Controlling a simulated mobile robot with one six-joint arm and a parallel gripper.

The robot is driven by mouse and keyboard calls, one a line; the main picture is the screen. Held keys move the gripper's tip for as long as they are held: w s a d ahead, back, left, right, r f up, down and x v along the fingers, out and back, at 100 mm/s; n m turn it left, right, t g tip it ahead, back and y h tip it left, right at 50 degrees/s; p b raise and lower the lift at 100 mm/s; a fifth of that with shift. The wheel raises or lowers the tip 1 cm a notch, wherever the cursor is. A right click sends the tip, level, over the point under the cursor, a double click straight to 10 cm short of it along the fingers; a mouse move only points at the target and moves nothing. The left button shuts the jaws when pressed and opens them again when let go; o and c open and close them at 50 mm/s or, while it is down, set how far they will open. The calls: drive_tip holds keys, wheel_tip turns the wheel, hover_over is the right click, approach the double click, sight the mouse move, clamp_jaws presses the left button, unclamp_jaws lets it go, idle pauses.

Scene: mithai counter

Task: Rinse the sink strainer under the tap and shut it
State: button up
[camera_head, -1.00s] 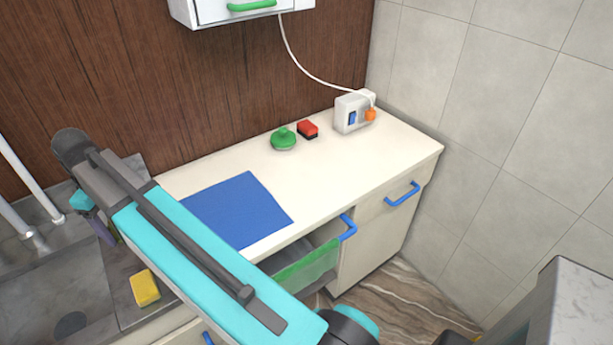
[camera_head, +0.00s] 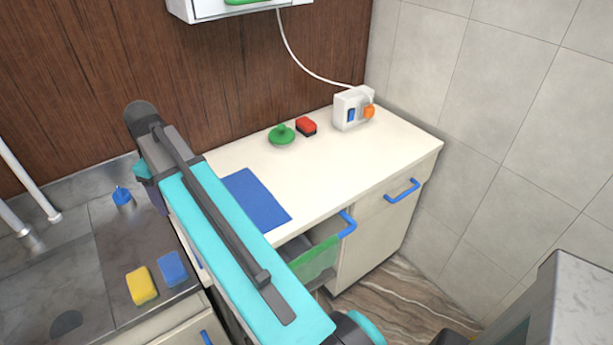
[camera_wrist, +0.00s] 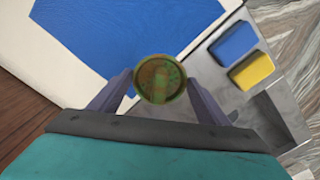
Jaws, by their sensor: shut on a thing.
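In the wrist view my gripper (camera_wrist: 160,92) is shut on a round, greenish-brown, speckled disc, which looks like the sink strainer (camera_wrist: 160,77). It is held between the two grey-purple fingers, over the pale counter by the blue mat. In the head view my arm hides the strainer and most of my gripper. The tap (camera_head: 32,185) shows as pale metal pipes at the left edge. Its handle and any water flow cannot be made out. The grey sink (camera_head: 45,275) lies below it with a dark round drain (camera_head: 66,321).
A green-fronted drawer (camera_head: 315,262) stands open.

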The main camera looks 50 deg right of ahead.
drive_tip(key=s+d+f+m+b, duration=0.1)
drive_tip(key=s+d+m, duration=0.1)
drive_tip(key=s+d, duration=0.8)
drive_tip(key=s+d+f+m+b, duration=0.1)
drive_tip(key=s+d+m+b, duration=0.1)
drive_tip(key=s+d, duration=0.9)
drive_tip(key=s+d+f+m+b, duration=0.1)
drive_tip(key=s+d+m+b, duration=0.1)
drive_tip(key=s+d, duration=0.8)
drive_tip(key=shift+s+d+f+m, duration=0.2)
drive_tip(key=shift+s+m, duration=0.1)
drive_tip(key=shift+s, duration=0.1)
drive_tip(key=shift+s+d+f+m, duration=0.1)
drive_tip(key=shift+s+f+m, duration=0.1)
drive_tip(key=shift+s+m, duration=0.15)
drive_tip(key=w+d+p, duration=0.1)
drive_tip(key=w+d, duration=0.1)
drive_tip(key=w, duration=0.2)
drive_tip(key=w+d+f+p, duration=0.1)
drive_tip(key=w+d, duration=0.2)
drive_tip(key=w, duration=0.1)
drive_tip(key=w+d+p, duration=0.1)
drive_tip(key=w+d, duration=0.1)
drive_tip(key=w, duration=0.2)
drive_tip(key=shift+w+d+f, duration=0.2)
drive_tip(key=shift+d, duration=0.2)
